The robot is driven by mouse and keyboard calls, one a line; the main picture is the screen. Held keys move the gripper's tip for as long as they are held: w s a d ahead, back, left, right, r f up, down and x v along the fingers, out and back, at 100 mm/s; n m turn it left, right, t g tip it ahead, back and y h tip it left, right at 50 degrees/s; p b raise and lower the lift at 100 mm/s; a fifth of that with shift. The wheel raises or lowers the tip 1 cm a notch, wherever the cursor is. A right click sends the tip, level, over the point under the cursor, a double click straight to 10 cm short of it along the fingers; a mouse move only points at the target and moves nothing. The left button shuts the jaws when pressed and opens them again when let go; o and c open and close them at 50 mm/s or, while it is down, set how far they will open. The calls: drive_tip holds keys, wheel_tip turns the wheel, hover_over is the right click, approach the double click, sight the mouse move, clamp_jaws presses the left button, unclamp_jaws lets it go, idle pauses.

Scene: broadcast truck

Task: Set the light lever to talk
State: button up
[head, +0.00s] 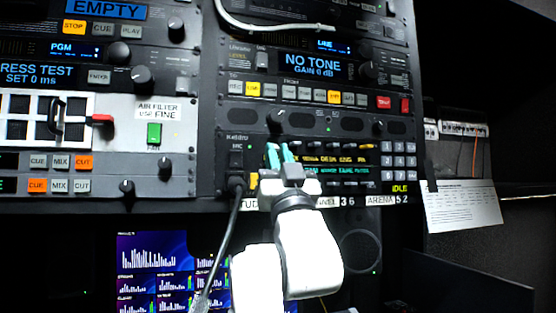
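My gripper (280,155) is at the intercom panel (232,160) in the lower middle of the head view. Its two teal fingertips point at the left part of the panel's label and key rows, with a narrow gap between them. I cannot see anything held in that gap. The panel has a row of small labels (335,160), with a second row below, partly covered by my gripper. I cannot make out a label reading light, nor which lever is the light lever or how it is set. Contact between the fingertips and the panel cannot be told.
A black cable (232,215) hangs from the panel's left socket, just left of my gripper. A number keypad (398,162) sits at right. A red lever (102,119) sticks out at left, beside a black handle (57,117). Screens (152,265) stand below the rack.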

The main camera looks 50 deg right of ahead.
drive_tip(key=o, duration=0.4)
drive_tip(key=shift+o, duration=0.2)
drive_tip(key=b+v, duration=0.3)
drive_tip(key=v, duration=0.7)
drive_tip(key=shift+s+a+f, duration=0.15)
drive_tip(key=shift+s+f, duration=0.05)
drive_tip(key=shift+f, duration=0.1)
